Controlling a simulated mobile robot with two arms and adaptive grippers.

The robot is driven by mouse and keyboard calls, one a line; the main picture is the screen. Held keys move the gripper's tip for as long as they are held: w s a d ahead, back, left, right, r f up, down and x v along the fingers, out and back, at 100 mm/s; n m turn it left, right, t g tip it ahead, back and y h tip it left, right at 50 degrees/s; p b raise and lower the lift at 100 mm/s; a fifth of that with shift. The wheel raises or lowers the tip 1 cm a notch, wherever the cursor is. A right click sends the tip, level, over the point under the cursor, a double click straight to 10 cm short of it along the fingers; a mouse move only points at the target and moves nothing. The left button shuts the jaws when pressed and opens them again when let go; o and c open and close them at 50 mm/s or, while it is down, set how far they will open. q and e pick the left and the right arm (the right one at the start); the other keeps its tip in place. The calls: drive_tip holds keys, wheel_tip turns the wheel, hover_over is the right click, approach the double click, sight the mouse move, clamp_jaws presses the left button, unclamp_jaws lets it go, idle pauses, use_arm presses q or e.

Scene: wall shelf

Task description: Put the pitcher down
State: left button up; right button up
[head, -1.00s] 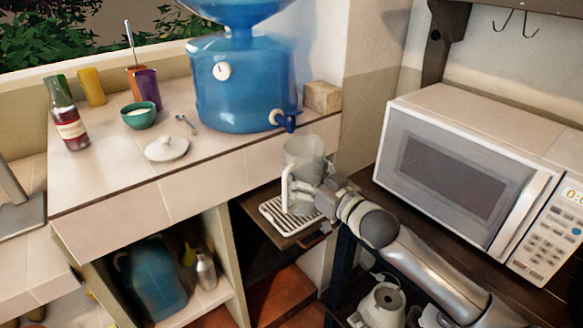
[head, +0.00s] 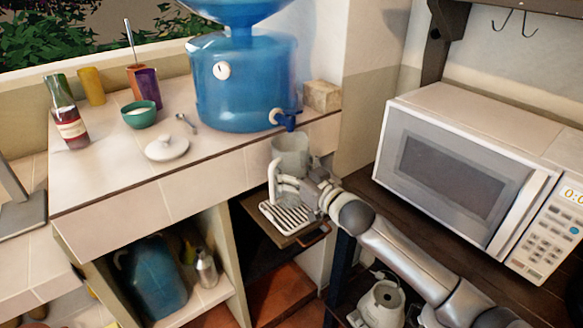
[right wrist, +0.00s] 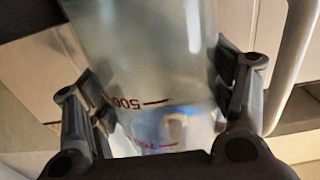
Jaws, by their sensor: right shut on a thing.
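The pitcher (head: 290,157) is a clear, pale jug with a white handle on its left side. It stands roughly upright, over or on a white slatted rack (head: 290,216). My right gripper (head: 304,186) is shut around its body from the right and hides part of it. In the right wrist view the pitcher (right wrist: 150,65) sits between both fingers, with red volume marks on its wall and the handle at the right. I cannot tell whether its base touches the rack. My left gripper is not in view.
The blue water dispenser (head: 245,85) stands on the tiled counter, its tap (head: 285,120) just above the pitcher. A white lid (head: 167,148) and a green bowl (head: 140,115) are further left. The microwave (head: 455,165) is close to the right. The rack lies on a low wooden board (head: 300,238).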

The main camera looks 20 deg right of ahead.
drive_tip(key=o, duration=1.3)
drive_tip(key=shift+f, duration=0.1)
drive_tip(key=shift+r, duration=0.2)
drive_tip(key=shift+s+d+f, duration=0.1)
drive_tip(key=shift+s+f, duration=0.05)
drive_tip(key=shift+s, duration=0.1)
drive_tip(key=b+v, duration=0.1)
drive_tip(key=v, duration=1)
drive_tip(key=shift+s, duration=0.25)
